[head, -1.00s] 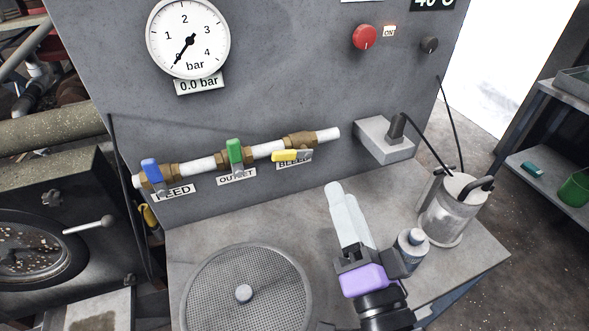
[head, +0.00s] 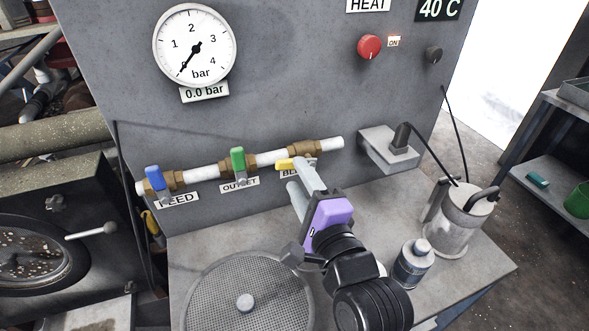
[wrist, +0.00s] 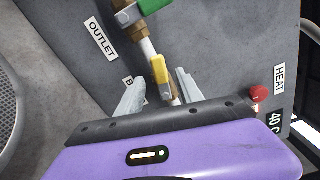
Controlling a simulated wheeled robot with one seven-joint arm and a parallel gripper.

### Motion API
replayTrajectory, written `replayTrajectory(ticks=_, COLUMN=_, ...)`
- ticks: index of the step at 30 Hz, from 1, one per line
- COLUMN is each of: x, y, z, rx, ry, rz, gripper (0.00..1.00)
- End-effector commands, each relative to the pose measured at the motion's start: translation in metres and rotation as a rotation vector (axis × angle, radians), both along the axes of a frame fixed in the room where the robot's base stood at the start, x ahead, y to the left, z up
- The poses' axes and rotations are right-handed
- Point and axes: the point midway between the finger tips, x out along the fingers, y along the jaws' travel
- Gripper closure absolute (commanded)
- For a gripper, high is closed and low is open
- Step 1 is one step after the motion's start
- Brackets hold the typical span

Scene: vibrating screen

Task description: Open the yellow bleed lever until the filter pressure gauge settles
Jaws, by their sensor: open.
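The yellow bleed lever (head: 285,164) sits on the brass valve at the right end of the white pipe, and my gripper partly covers it and its label. In the wrist view the yellow lever (wrist: 159,69) lies between the tips of my open gripper (wrist: 158,90), with a gap on each side. In the head view my gripper (head: 300,180) reaches up to the lever from the front right. The pressure gauge (head: 194,45) has its needle at the lower left, and its display (head: 204,92) reads 0.0 bar.
The blue feed lever (head: 154,178) and green outlet lever (head: 238,160) stand left on the same pipe. A grey socket box (head: 390,150) is to the right. A round sieve (head: 215,285), a bottle (head: 412,263) and a metal jug (head: 460,220) stand on the bench.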

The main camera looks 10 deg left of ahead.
Motion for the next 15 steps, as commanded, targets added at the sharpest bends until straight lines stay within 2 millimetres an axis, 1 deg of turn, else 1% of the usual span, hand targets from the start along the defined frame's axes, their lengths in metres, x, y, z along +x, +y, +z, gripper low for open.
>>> replayTrajectory(ticks=3, x=0.013, y=0.009, z=0.001, rx=0.001, ry=-0.001, rz=0.001, gripper=0.56)
replayTrajectory(ticks=6, x=0.019, y=0.013, z=0.001, rx=0.001, ry=-0.001, rz=0.0, gripper=0.56)
replayTrajectory(ticks=15, x=0.023, y=0.016, z=0.0, rx=0.0, ry=-0.001, rz=0.0, gripper=0.56)
